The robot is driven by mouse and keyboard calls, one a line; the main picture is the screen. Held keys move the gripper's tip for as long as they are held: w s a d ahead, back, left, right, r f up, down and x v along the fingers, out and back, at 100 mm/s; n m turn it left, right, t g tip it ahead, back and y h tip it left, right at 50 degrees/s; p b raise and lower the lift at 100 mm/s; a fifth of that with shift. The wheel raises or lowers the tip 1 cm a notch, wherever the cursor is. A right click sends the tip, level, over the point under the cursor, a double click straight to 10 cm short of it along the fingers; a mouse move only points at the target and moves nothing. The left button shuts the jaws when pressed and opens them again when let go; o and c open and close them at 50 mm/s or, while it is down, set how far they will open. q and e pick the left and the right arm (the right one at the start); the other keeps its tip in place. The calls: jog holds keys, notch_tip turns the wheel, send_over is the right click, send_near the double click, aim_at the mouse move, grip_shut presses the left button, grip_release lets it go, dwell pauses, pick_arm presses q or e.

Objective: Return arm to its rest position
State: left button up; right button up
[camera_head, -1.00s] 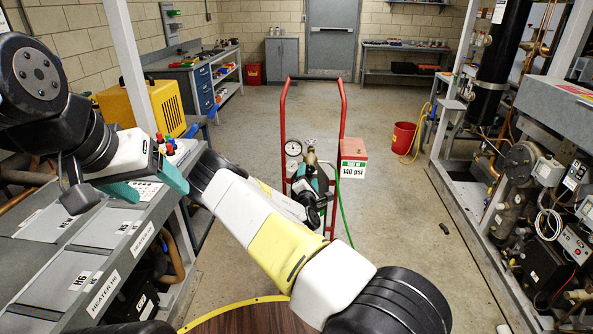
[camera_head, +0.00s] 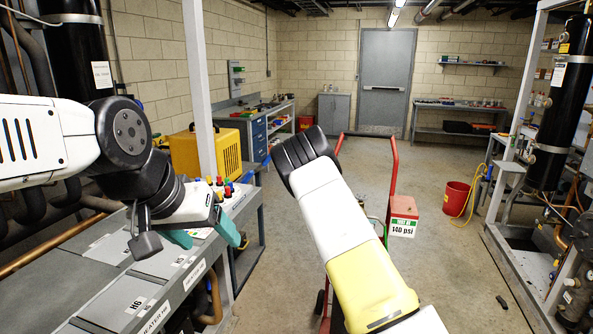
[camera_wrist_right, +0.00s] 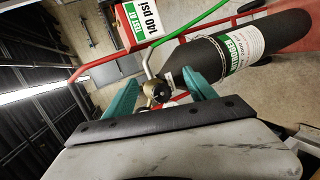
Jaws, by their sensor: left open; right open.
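My right arm (camera_head: 350,250), with yellow and white links, rises from the bottom of the head view and bends at a black joint. Its gripper is hidden there. In the right wrist view my right gripper (camera_wrist_right: 160,88) has its teal fingers spread. A brass valve (camera_wrist_right: 157,92) of the dark cylinder (camera_wrist_right: 205,58) shows between the fingertips; I cannot tell whether they touch it. My left gripper (camera_head: 207,234) is open and empty above the grey bench panel, near the red and blue knobs (camera_head: 222,186).
A red hand cart (camera_head: 393,180) with a "140 psi" box (camera_head: 403,216) stands behind my right arm. The labelled grey bench (camera_head: 105,290) is at left, a yellow case (camera_head: 195,155) behind it. A red bucket (camera_head: 456,197) stands right. Floor between cart and bucket is clear.

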jog(key=s+a+r+m+g+y, duration=0.2)
jog(key=s+a+r+m+y, duration=0.3)
jog(key=s+r, duration=0.45)
jog(key=s+a+r+m+g+y, duration=0.2)
jog(key=s+a+r+m+y, duration=0.15)
jog(key=s+a+r, duration=0.45)
jog(key=s+r+m, duration=0.1)
jog(key=s+r, duration=0.4)
jog(key=s, duration=0.6)
jog(key=s+r+m+g, duration=0.1)
jog(key=s+r, duration=0.5)
jog(key=s, duration=0.6)
jog(key=shift+d+m+g, duration=0.2)
jog(key=shift+m+g, duration=0.1)
jog(key=shift+m, duration=0.05)
